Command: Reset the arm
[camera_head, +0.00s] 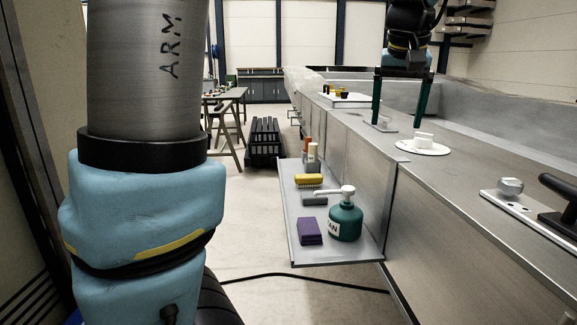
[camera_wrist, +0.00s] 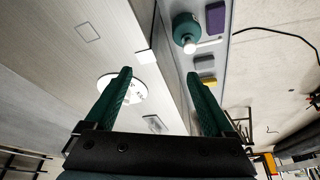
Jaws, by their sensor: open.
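My gripper (camera_head: 397,122) hangs fingers down from my arm at the upper right of the head view, over the grey metal pontoon deck (camera_head: 455,190). Its two green fingers are spread apart with nothing between them. In the wrist view my gripper (camera_wrist: 158,73) is also open and empty. A white round fitting with a raised knob (camera_head: 421,146) lies on the deck beside the right finger in the head view. In the wrist view this round fitting (camera_wrist: 133,91) shows partly behind the left finger. Whether the fingertips touch the deck cannot be told.
A side tray (camera_head: 285,215) holds a green pump bottle (camera_head: 346,222), a purple block (camera_head: 310,231) and a yellow brush (camera_head: 308,181). A black cleat (camera_head: 560,190) stands on the deck at right. A dark cable (camera_head: 300,277) crosses the floor. Space above the deck looks clear.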

